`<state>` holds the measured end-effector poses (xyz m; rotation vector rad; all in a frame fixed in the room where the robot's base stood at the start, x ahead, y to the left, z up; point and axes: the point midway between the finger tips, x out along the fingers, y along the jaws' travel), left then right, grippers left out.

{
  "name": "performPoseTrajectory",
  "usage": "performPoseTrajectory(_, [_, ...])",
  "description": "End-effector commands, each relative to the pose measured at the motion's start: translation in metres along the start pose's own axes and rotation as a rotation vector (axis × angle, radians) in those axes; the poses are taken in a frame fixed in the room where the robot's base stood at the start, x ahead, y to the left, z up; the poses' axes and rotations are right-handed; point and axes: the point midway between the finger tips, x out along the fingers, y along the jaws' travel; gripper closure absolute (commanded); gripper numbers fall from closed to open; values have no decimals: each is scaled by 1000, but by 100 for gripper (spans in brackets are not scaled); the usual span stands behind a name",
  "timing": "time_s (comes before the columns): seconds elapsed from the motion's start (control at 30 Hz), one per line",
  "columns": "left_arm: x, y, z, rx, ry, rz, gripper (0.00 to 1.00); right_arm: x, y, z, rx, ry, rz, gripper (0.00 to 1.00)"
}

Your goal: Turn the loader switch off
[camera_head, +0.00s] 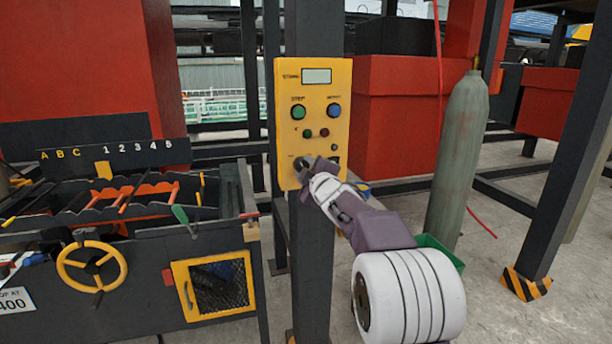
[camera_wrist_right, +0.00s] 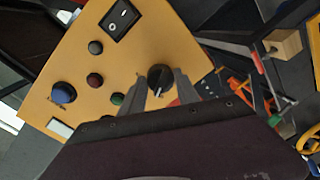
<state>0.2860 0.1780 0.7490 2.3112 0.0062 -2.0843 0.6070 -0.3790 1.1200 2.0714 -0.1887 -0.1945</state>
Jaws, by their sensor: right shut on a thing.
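A yellow control panel (camera_head: 316,90) is fixed to a dark post. My right gripper (camera_head: 306,168) is at the panel's lower left, shut on a black rotary switch, with a finger on each side of it. In the right wrist view the rotary switch (camera_wrist_right: 160,77) has a pale pointer mark and sits between the fingertips of the gripper (camera_wrist_right: 162,90). A black rocker switch (camera_wrist_right: 122,20) is on the same panel, apart from the gripper. Labels by the switches are too small to read. My left gripper is not in view.
The panel also has a green button (camera_head: 298,112), a blue button (camera_head: 334,110) and small dark buttons. A grey gas cylinder (camera_head: 458,160) stands to the right. A machine with a yellow handwheel (camera_head: 92,266) and a rack of bars is at left.

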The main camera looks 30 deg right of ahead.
Motion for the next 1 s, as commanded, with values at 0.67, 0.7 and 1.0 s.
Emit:
performPoseTrajectory(0.67, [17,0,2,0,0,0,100,0,-1,0,-312,-20,1,100])
performPoseTrajectory(0.7, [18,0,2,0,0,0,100,0,-1,0,-316,-20,0,100])
performPoseTrajectory(1.0, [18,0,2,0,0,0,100,0,-1,0,-324,-21,0,100])
